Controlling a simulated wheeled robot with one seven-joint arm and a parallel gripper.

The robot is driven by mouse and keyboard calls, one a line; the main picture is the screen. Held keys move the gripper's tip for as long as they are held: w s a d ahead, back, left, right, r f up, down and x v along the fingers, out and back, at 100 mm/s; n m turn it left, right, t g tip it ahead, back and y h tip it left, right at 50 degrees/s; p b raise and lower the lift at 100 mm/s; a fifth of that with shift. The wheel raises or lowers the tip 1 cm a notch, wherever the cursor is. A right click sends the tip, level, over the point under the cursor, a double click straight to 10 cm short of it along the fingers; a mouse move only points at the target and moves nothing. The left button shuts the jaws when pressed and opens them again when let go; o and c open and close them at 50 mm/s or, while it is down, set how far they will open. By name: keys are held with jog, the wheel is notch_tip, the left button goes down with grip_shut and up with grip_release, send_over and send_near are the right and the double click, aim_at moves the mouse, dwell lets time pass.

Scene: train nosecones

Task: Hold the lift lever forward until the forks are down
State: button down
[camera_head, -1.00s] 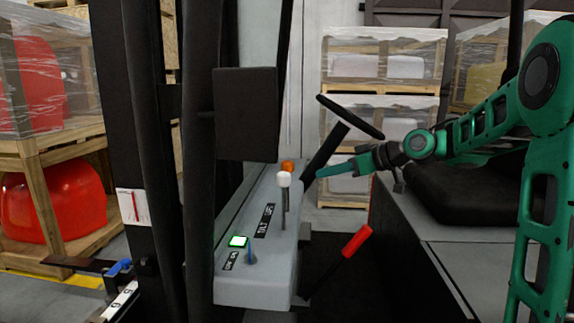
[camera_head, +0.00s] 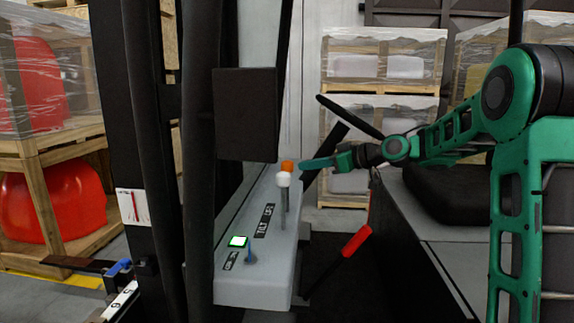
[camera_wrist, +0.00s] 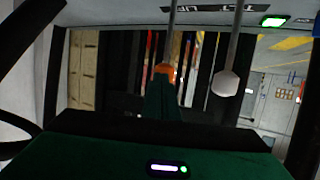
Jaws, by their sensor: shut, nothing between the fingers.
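The grey control box (camera_head: 255,292) carries a lever with an orange knob (camera_head: 287,166) at the far end and a nearer lever with a white knob (camera_head: 283,180). Labels reading TILT and LIFT lie beside them; the orange one appears to be the lift lever. My gripper (camera_head: 303,163) is shut and empty, its green tip just right of the orange knob. In the wrist view the fingers (camera_wrist: 163,98) overlap the orange knob (camera_wrist: 165,72); contact is unclear. The white knob (camera_wrist: 226,83) stands to the right. A dark fork-like bar (camera_head: 75,264) shows low at left.
A green-lit switch (camera_head: 238,241) and a small blue lever (camera_head: 250,252) sit on the box's near end. A red-handled lever (camera_head: 357,240) rises at right. The steering wheel (camera_head: 350,116) is behind my gripper. Dark mast posts stand left of the box.

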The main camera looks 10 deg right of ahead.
jog(key=shift+w+a+f, duration=0.1)
jog(key=shift+w+a, duration=0.1)
dwell(0.4)
